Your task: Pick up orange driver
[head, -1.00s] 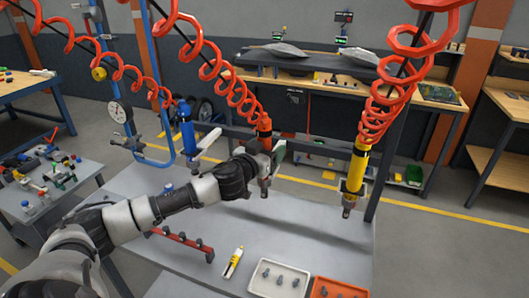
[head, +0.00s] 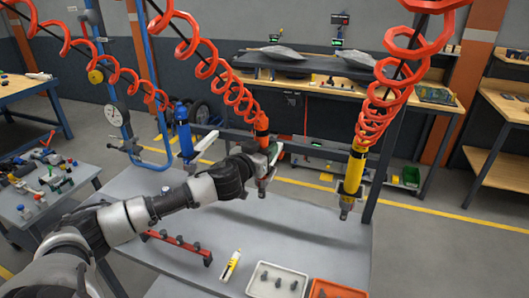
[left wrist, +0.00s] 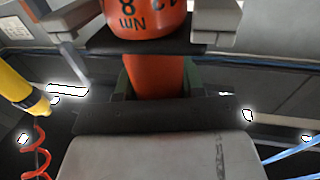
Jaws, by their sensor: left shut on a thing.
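The orange driver (head: 261,124) hangs upright from a red coiled hose above the grey worktable (head: 290,225). My left gripper (head: 266,157) is shut around its body, and the metal tip shows below the fingers, clear of the table. In the left wrist view the orange driver (left wrist: 152,76) fills the space between the fingers (left wrist: 155,90), with "8" and "Nm" printed above. A blue driver (head: 184,135) hangs to the left and a yellow driver (head: 354,172) to the right. My right gripper is not in view.
A white tray (head: 296,272) and an orange tray (head: 335,287) hold dark parts at the front. A yellow-and-white tube (head: 230,265) and a red rack (head: 178,244) lie on the table. The yellow driver (left wrist: 18,88) shows close in the left wrist view.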

